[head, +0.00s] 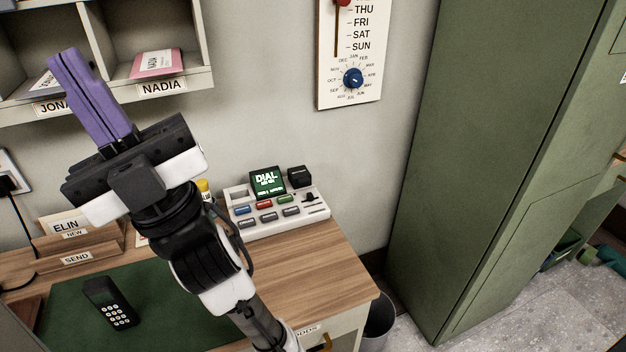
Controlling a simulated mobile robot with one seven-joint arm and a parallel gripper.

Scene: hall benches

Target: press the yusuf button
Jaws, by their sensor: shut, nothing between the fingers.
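A white console (315,211) sits at the back right of the wooden desk. It has a dark green screen (267,182) reading "DIAL" and rows of coloured buttons, including a red button (264,205), a green button (285,199) and several darker ones. The button labels are too small to read, so I cannot tell which is the yusuf button. My gripper (72,66) has purple fingers pressed together, shut and empty. It points up and left, in front of the wall shelf, well apart from the console. My arm hides part of the desk left of the console.
The wooden desk (335,265) carries a green mat (180,312) with a black handset (108,302), and a wooden letter tray (85,258) stands behind. A pigeonhole shelf (205,82) hangs at upper left. A calendar board (335,85) is on the wall. A green cabinet (480,150) stands right.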

